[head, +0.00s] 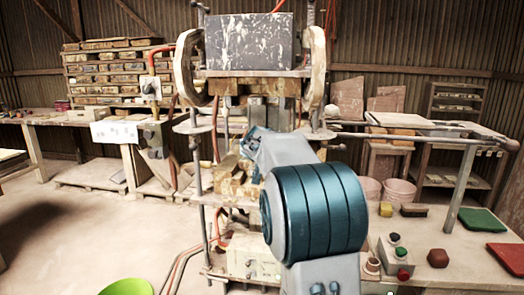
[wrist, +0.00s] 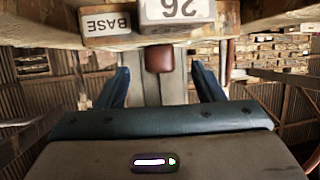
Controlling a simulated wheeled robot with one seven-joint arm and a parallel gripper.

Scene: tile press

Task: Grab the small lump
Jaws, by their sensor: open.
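A small reddish-brown lump (wrist: 160,58) shows in the wrist view, in the gap between my fingers and beyond the palm. My gripper (wrist: 160,72) is open, with one dark blue finger on each side of the lump and visible space between. I see no finger touching it. In the head view my arm reaches into the press frame and hides the lump there and most of the gripper. A larger-looking dark red lump (head: 438,258) sits apart on the right-hand table.
In the wrist view, a block marked 26 (wrist: 177,12) and one marked BASE (wrist: 108,22) sit close to the lump. The press (head: 248,42) surrounds my arm. A control box (head: 395,256), a green pad (head: 484,222) and a red pad (head: 508,257) lie on the right.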

